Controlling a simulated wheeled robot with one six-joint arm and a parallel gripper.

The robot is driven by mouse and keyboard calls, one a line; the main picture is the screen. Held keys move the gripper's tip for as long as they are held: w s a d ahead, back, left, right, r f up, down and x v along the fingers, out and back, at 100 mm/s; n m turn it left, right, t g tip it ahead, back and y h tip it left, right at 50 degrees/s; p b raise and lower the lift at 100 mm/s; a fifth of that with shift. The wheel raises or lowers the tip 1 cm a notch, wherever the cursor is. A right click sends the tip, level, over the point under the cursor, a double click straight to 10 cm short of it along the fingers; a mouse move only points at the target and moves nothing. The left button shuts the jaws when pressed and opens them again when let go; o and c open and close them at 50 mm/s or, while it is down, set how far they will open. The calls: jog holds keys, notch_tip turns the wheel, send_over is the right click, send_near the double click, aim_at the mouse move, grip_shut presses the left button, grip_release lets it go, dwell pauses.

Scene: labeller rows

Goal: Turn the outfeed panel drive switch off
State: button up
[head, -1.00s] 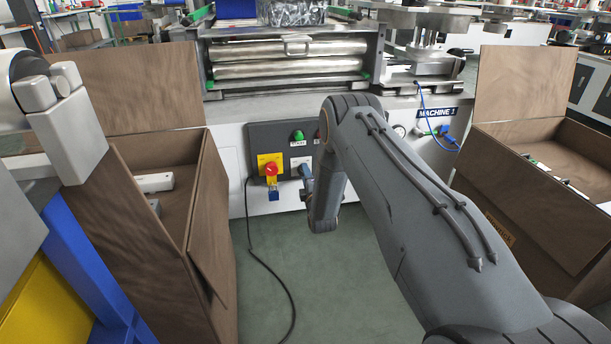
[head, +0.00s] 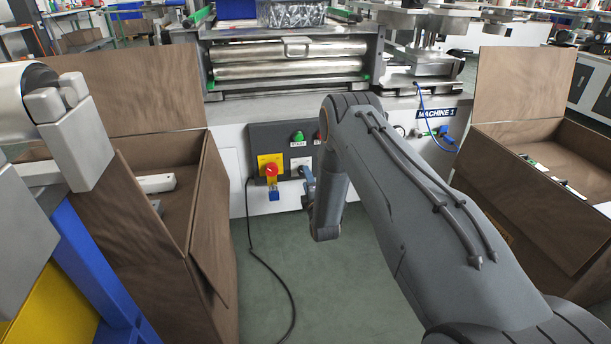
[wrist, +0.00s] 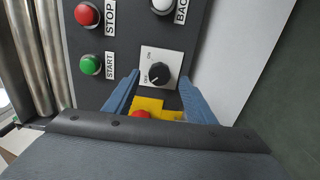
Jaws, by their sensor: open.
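The dark panel (head: 262,137) is on the front of the machine. Its rotary switch has a black knob (wrist: 158,73) on a white plate (wrist: 149,52) marked ON and OFF; the mark its pointer faces is too small to read surely. In the head view the white plate (head: 299,161) shows partly beside my arm. My gripper (wrist: 161,76) is open, its two blue fingers either side of the knob as seen from the wrist; contact cannot be told. In the head view my gripper (head: 309,184) is in front of the panel's lower right, partly hidden by my wrist.
A red knob on a yellow plate (head: 264,160) with a blue padlock (head: 274,195) is close left of the switch. Green START (wrist: 91,65) and red STOP (wrist: 87,14) buttons are nearby. Open cardboard boxes stand left (head: 206,262) and right (head: 545,205). A black cable hangs below.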

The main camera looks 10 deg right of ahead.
jog(key=shift+s+p, duration=0.55)
jog(key=shift+s, duration=1.7)
